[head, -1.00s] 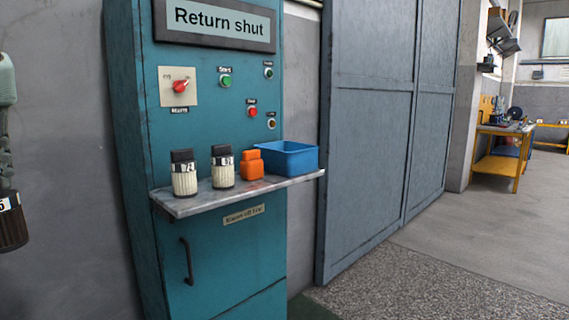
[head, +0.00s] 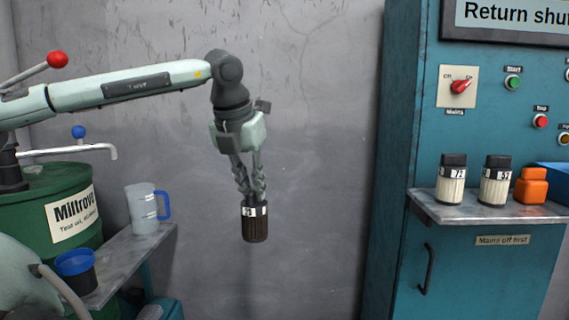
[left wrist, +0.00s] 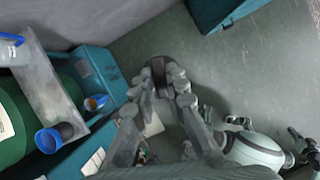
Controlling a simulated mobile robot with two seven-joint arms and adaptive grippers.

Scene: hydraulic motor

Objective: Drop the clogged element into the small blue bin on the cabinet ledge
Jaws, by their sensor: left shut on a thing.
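My left gripper (head: 252,192) is shut on the dark brown clogged element (head: 256,226), which has a black cap and a white label band. The element hangs upright in front of the grey wall, left of the teal cabinet. The left wrist view shows it as a dark shape (left wrist: 158,75) between the fingertips. The small blue bin (head: 549,178) stands on the cabinet ledge (head: 485,214), cut off by the right edge of the head view and well away from the gripper. At the right edge of the left wrist view, my other arm seems to show; its jaws are unclear.
Two pale elements (head: 451,182) (head: 495,184) and an orange object (head: 531,186) stand on the ledge left of the bin. At left are a green drum (head: 40,200) and a shelf (head: 150,243) with a clear jug (head: 143,208) and a blue-rimmed cup (head: 76,265).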

